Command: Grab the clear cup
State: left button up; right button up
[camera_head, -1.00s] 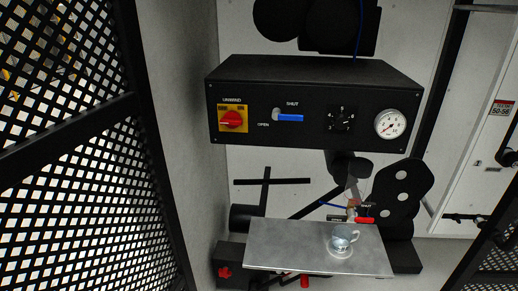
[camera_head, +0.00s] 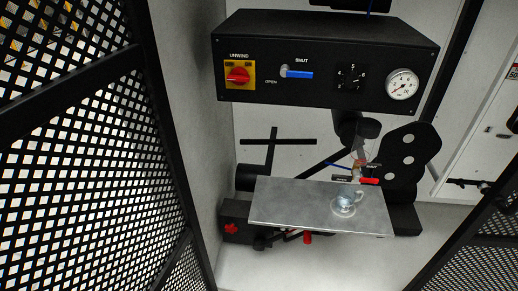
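The clear cup (camera_head: 345,203) is a small glassy cup with a handle on its right side. It stands upright on a round clear base or saucer (camera_head: 336,211), toward the right part of a grey metal shelf (camera_head: 285,207). Neither of my grippers shows in the head view, and nothing touches the cup.
A black control box (camera_head: 320,75) with a red knob (camera_head: 238,75), blue lever (camera_head: 296,73) and gauge (camera_head: 402,84) hangs above the shelf. A red-handled valve (camera_head: 369,181) sits just behind the cup. Black mesh panels (camera_head: 70,170) stand at left and lower right.

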aim_at(345, 195)
jog(key=z, duration=0.6)
jog(key=i, duration=0.85)
jog(key=u, duration=0.15)
